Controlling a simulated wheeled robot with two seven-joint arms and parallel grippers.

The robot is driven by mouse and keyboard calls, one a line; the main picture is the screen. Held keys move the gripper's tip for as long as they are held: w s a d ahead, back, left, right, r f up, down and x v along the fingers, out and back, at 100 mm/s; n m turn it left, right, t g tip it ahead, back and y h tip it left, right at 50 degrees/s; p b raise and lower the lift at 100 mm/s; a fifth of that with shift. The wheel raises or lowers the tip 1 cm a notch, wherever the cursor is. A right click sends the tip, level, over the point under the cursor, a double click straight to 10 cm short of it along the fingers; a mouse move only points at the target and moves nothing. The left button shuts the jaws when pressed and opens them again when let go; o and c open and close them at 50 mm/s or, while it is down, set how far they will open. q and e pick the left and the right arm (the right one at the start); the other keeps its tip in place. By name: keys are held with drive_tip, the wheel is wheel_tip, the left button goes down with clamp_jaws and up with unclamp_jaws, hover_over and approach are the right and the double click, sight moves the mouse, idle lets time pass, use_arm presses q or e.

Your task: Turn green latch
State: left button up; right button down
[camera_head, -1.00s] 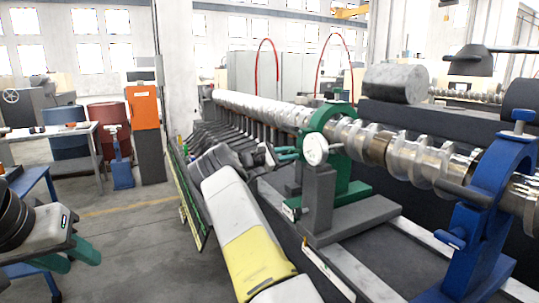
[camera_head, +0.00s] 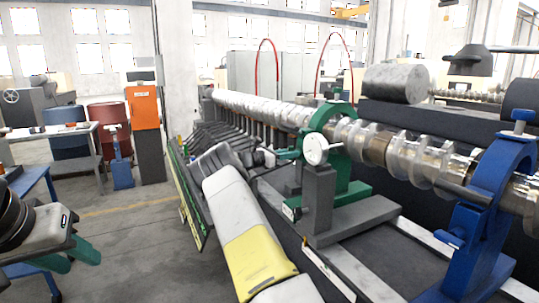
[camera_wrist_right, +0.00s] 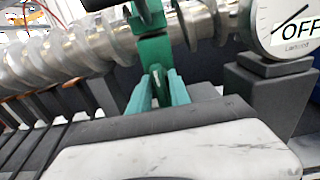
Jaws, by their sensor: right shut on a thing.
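The green clamp stand (camera_head: 352,170) holds the long metal crankshaft (camera_head: 387,152), with a round white dial gauge (camera_head: 315,149) in front of it. My right gripper (camera_head: 287,155) reaches the stand's left side. In the right wrist view, my right gripper (camera_wrist_right: 160,85) has its green fingers close around the lower end of a green latch (camera_wrist_right: 153,50), shut on it. The crankshaft (camera_wrist_right: 90,48) runs behind the latch. In the head view the fingers partly hide the latch. My left gripper (camera_head: 75,257) is at the lower left, fingers apart and empty, away from the crankshaft.
A blue clamp stand (camera_head: 485,205) supports the crankshaft at the right. The gauge (camera_wrist_right: 290,25) stands close to the right gripper, reading "OFF". A dark grey post (camera_head: 318,200) holds it. A blue table (camera_head: 35,182) is at the left. The floor between is clear.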

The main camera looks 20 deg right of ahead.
idle(0.4)
drive_tip(key=c, duration=1.4)
unclamp_jaws()
drive_tip(key=shift+a, duration=0.1)
drive_tip(key=a, duration=0.7)
drive_tip(key=shift+s+a, duration=0.25)
drive_tip(key=shift+a, duration=0.05)
